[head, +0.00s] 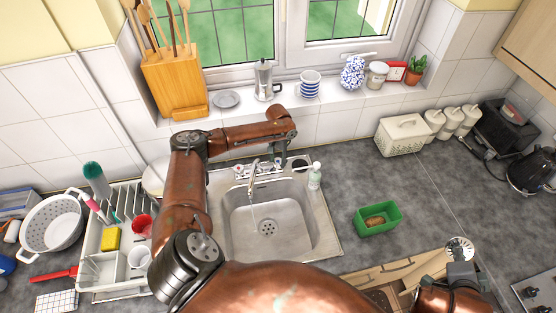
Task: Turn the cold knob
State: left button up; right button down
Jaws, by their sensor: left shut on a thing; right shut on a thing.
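The tap (253,181) stands at the back edge of the steel sink (230,215), its spout over the basin. Its knobs are small in this view. I cannot read any cold mark on them. My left gripper (279,161) reaches down from above at the tap's right side and is shut on the right-hand knob, which its fingers mostly hide. My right gripper (461,266) is low at the right, away from the tap, and is shut on a round, perforated metal utensil (460,248).
A soap bottle (315,176) stands close to the right of my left gripper. A dish rack (95,245) with cups is left of the sink. A green tub (378,219) holds a brown sponge. An open drawer (385,276) lies below.

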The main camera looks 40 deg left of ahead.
pick_arm(q)
jog(key=shift+w, duration=0.3)
jog(key=shift+s+f, duration=0.1)
jog(key=shift+s, duration=0.05)
jog(key=shift+s+m+p, duration=0.1)
jog(key=shift+m+p, duration=0.9)
jog(key=shift+m, duration=0.1)
jog(key=shift+m+p, duration=0.85)
jog(key=shift+m, duration=0.85)
jog(key=o, duration=1.1)
jog(key=shift+o, duration=0.2)
